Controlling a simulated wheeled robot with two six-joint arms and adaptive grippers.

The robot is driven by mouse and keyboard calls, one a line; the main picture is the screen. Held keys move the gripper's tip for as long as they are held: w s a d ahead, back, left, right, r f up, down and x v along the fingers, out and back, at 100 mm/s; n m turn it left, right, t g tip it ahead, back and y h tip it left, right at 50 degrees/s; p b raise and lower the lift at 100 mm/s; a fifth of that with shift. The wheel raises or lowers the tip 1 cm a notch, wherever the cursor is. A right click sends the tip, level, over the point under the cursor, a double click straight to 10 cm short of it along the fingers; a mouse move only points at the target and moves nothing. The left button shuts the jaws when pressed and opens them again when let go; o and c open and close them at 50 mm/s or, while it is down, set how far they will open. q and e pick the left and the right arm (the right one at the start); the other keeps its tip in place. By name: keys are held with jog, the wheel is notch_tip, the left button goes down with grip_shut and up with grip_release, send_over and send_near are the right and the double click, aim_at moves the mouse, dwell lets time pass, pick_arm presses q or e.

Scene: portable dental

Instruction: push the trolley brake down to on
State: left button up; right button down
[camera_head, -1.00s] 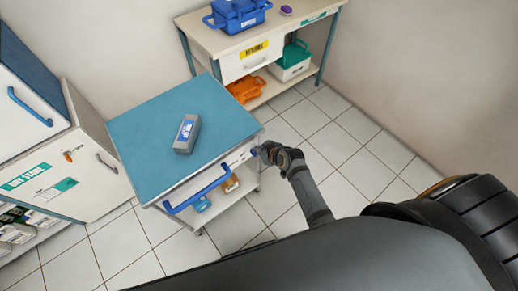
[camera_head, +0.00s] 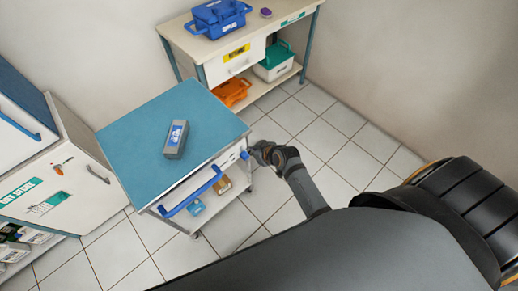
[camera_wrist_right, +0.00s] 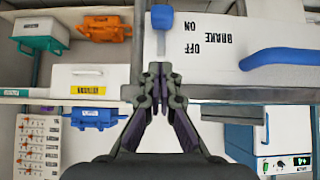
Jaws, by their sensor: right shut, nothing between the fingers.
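The trolley (camera_head: 205,128) has a blue top and a white front panel. Its brake (camera_wrist_right: 161,20) is a blue knob on a short grey stem, beside the printed words BRAKE, OFF and ON. The wrist picture is upside down; in it the knob lies closest to the level of ON. In the head view the knob (camera_head: 244,155) is small, at the panel's right end. My right gripper (camera_head: 257,151) is right beside it. In the wrist view my right gripper (camera_wrist_right: 160,78) is shut and empty, its tips in line with the stem; I cannot tell whether they touch. My left gripper is not seen.
A blue handle (camera_head: 190,192) sticks out from the trolley front. A grey box (camera_head: 176,139) lies on top. A white cabinet (camera_head: 60,165) stands at left and a bench (camera_head: 215,42) with bins at the back. Tiled floor (camera_head: 330,150) is clear to the right.

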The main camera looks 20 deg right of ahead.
jog(key=v, duration=0.5)
jog(key=shift+r, duration=0.3)
jog(key=s+d+f+m+g+h, duration=0.1)
jog(key=s+d+f+g, duration=0.15)
jog(key=s+f, duration=0.65)
jog(key=s+d+f+m+g+h, duration=0.2)
jog(key=s+d+f, duration=0.2)
jog(key=f, duration=1.2)
jog(key=s+d+f+g, duration=0.1)
jog(key=s+f, duration=0.4)
jog(key=s, duration=0.6)
jog(key=s+d+f+g, duration=0.2)
jog(key=s+f, duration=0.4)
jog(key=s, duration=0.4)
jog(key=shift+s+d+f+m+h, duration=0.2)
jog(key=shift+s+d+m+h, duration=0.15)
jog(key=shift+d, duration=0.2)
